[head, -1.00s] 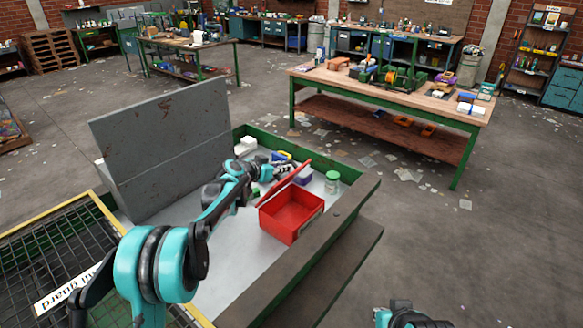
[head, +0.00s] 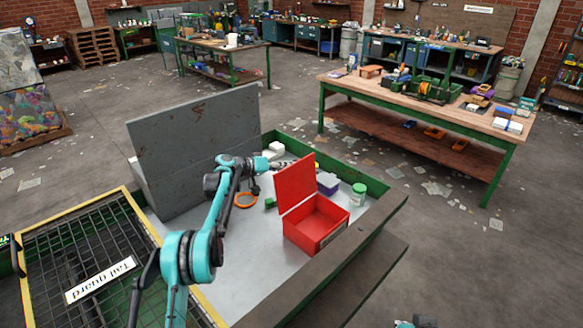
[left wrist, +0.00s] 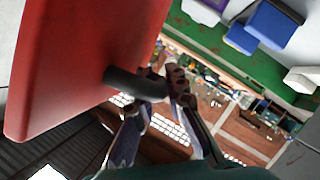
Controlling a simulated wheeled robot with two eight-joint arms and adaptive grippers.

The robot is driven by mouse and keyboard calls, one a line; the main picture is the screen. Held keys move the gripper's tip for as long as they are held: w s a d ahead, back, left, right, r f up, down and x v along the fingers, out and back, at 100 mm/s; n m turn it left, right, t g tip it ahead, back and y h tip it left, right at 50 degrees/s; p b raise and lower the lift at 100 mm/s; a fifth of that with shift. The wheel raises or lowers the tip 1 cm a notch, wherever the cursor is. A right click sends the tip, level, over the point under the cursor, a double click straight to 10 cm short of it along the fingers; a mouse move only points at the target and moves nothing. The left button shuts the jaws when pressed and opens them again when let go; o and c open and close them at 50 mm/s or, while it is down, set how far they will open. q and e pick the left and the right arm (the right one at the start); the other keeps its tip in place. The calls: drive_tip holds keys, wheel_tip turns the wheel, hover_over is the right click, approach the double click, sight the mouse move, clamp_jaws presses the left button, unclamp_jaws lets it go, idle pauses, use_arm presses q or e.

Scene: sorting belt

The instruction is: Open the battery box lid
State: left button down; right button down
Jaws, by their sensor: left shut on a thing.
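The red battery box (head: 318,228) stands on the belt with its inside showing. Its red lid (head: 296,184) stands up steeply from the box's left edge. My left gripper (head: 285,165) is at the far side of the lid, partly hidden behind it in the head view. In the left wrist view the fingers (left wrist: 158,92) are shut on a dark handle (left wrist: 130,83) that sticks out from the red lid (left wrist: 75,65). My right gripper is not in view; only a bit of my right arm shows at the bottom edge.
A tall grey panel (head: 195,145) stands left of my left arm. Bare belt (head: 255,265) shows in front of the box.

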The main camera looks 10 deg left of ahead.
use_arm(q)
drive_tip(key=shift+w+a+f, duration=0.1)
drive_tip(key=shift+w+a, duration=0.05)
drive_tip(key=shift+a, duration=0.05)
idle(0.4)
drive_tip(key=c, duration=1.8)
unclamp_jaws()
drive_tip(key=v, duration=1.2)
drive_tip(key=shift+f, duration=0.15)
